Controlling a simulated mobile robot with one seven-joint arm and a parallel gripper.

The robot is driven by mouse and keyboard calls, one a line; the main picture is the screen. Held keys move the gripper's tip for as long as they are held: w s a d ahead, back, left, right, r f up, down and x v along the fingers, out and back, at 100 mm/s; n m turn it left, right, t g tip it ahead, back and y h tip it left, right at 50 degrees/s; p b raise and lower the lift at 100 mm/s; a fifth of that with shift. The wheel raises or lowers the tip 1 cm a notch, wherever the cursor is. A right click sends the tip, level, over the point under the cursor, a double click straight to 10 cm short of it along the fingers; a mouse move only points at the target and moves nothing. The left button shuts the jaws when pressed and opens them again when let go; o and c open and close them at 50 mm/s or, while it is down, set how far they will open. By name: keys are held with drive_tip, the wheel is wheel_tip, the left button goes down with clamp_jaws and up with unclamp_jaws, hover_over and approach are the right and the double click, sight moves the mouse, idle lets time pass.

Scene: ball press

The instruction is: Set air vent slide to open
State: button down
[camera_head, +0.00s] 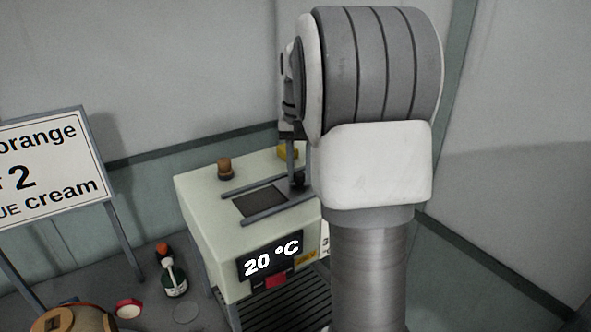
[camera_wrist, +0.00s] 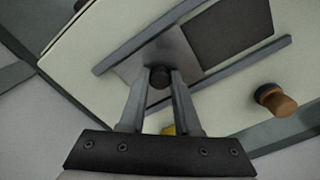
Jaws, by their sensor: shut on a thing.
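The press (camera_head: 222,195) is a pale box with two parallel grey rails on top. Between the rails lies a dark vent opening (camera_head: 260,203), which also shows in the wrist view (camera_wrist: 228,36). The vent slide is a grey plate (camera_wrist: 186,52) beside the opening, with a black knob (camera_wrist: 160,72). In the wrist view the dark opening shows uncovered next to the plate. My gripper (camera_wrist: 160,82) is shut on the knob, one finger on each side. In the head view my arm partly hides the gripper (camera_head: 294,172) and the right end of the slide.
A brown knob (camera_head: 224,166) stands at the press's back left, and a yellow part (camera_head: 288,152) is behind the rails. A sign (camera_head: 45,165), a green bottle (camera_head: 175,280) and a red-rimmed dish (camera_head: 128,308) are to the left.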

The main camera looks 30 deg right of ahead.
drive_tip(key=shift+d+r, duration=0.1)
drive_tip(key=shift+d, duration=0.95)
drive_tip(key=c, duration=0.6)
unclamp_jaws()
drive_tip(key=shift+d, duration=0.1)
wheel_tip(320, 180, up, 17)
drive_tip(key=p, duration=0.1)
drive_tip(key=shift+r+p, duration=0.15)
drive_tip(key=shift+p, duration=0.15)
